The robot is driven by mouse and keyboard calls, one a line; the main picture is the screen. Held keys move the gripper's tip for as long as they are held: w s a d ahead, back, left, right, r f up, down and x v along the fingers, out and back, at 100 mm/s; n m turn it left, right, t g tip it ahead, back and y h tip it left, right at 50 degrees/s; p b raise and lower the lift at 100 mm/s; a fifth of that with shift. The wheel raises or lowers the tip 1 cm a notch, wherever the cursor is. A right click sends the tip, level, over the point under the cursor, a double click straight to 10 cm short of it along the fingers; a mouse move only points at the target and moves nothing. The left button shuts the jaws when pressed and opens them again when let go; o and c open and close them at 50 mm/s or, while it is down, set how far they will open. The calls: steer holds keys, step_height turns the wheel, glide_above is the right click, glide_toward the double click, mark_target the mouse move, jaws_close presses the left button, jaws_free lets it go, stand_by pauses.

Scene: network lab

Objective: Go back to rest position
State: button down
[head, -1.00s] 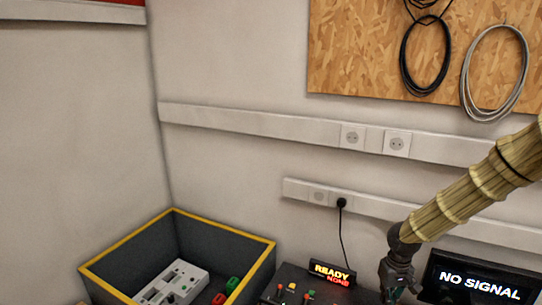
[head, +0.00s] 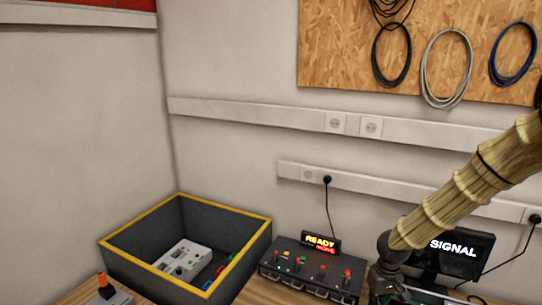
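My gripper (head: 388,290) is at the lower right of the head view, at the end of my tan-sleeved arm, just right of the black switch panel. Its fingertips are cut off or too dark to make out, so I cannot tell whether it is open or shut. I see nothing held in it. The arm comes in from the right edge and partly covers the monitor (head: 468,252), which reads "SIGNAL".
The black panel (head: 290,270) has several red-tipped switches and a "READY" sign (head: 320,242). A dark bin with a yellow rim (head: 141,222) holds a grey device (head: 182,257). An orange-handled device (head: 106,290) stands at lower left. Cables hang on the pegboard (head: 340,50).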

steer(key=s+a+f+y, duration=0.1)
steer(key=s+a+f, duration=0.4)
steer(key=s+f, duration=0.3)
steer(key=s+a+f+y, duration=0.1)
steer(key=s+a+f, duration=0.4)
steer(key=s+f, duration=0.25)
steer(key=s+d+f+m+h, duration=0.1)
steer(key=s+f, duration=0.2)
steer(key=s, duration=0.7)
steer(key=s+d+f+h, duration=0.1)
steer(key=s+f, duration=0.2)
steer(key=s, duration=0.7)
step_height(320, 180, down, 13)
steer(key=b, duration=1.3)
steer(key=shift+s+f, duration=0.15)
steer(key=shift+s, duration=0.1)
